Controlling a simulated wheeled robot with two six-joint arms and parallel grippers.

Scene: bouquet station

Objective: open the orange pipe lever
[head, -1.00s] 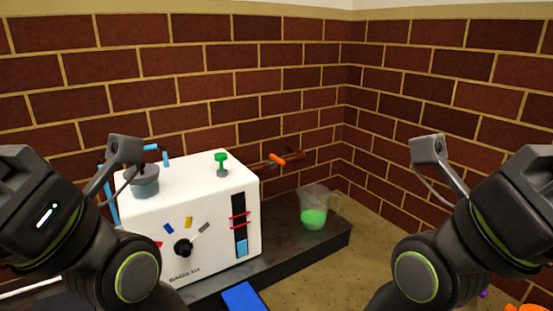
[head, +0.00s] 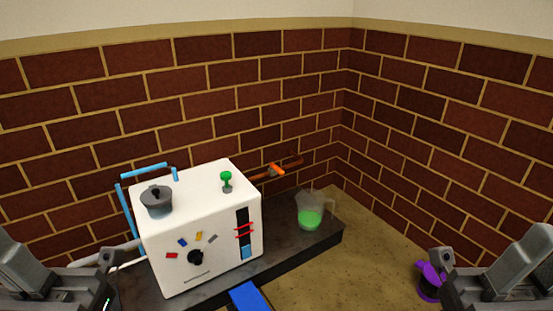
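The orange pipe lever (head: 276,169) is small and sits on a reddish-brown pipe (head: 292,164) along the back brick wall, behind and right of the white machine. Its exact angle to the pipe is hard to tell at this size. My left gripper (head: 85,278) is low at the left edge, in front of and left of the machine. My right gripper (head: 470,278) is low at the right edge, over the floor side. Both are far from the lever, and their fingertips are not clearly shown. I see nothing held.
A beaker of green liquid (head: 309,213) stands on the dark counter (head: 325,232) below the lever. A blue object (head: 247,298) and a purple object (head: 430,282) lie in front.

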